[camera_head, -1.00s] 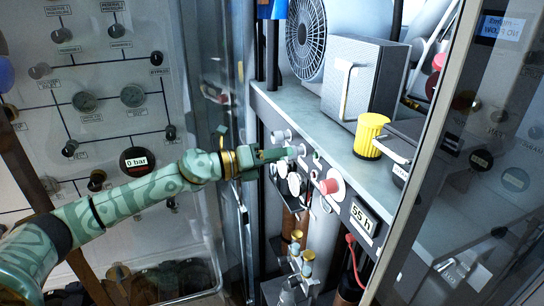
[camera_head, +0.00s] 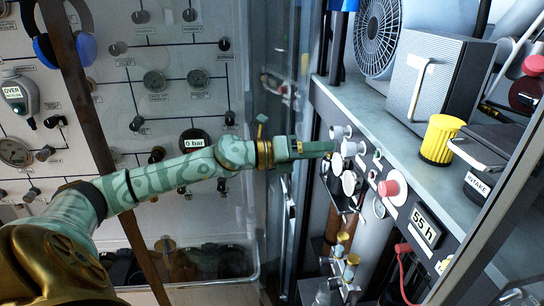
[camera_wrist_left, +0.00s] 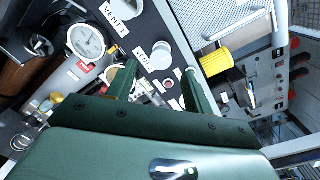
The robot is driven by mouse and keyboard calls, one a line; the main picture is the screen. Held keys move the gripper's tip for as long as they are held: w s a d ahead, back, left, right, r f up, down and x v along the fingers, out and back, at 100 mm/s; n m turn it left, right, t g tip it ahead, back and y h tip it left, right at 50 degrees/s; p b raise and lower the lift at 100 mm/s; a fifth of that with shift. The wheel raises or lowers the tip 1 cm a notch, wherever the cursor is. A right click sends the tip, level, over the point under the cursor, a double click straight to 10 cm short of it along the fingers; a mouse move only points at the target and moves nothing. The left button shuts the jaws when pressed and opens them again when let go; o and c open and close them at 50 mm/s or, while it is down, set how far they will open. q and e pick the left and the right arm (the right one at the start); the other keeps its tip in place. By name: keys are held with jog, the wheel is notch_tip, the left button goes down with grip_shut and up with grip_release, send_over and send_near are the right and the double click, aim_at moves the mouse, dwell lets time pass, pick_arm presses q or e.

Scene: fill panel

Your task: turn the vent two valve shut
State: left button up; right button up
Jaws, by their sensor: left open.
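My left gripper (camera_head: 332,147) reaches in from the left to the front panel under the counter. In the left wrist view its two green fingers (camera_wrist_left: 158,68) are spread with nothing held. A white round knob (camera_wrist_left: 162,54) shows between and beyond the fingertips, beside a label reading VENT and a partly hidden mark; I take it as the vent two valve. In the head view it appears as a pale knob (camera_head: 350,148) just right of the fingertips. Contact is not clear. Another pale knob (camera_head: 338,131), near the VENT 1 label (camera_wrist_left: 118,22), sits farther back. My right gripper is out of view.
A red knob (camera_head: 393,188) and a display reading 55 h (camera_head: 425,227) are farther right on the panel. A yellow cup (camera_head: 441,139) and a grey box (camera_head: 440,78) stand on the counter (camera_head: 375,125). Gauges and small fittings sit below the knobs.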

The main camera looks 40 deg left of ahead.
pick_arm(q)
jog(key=v, duration=1.2)
jog(key=shift+b, duration=0.4)
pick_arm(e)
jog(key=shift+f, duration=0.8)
pick_arm(q)
jog(key=shift+s+r, duration=0.1)
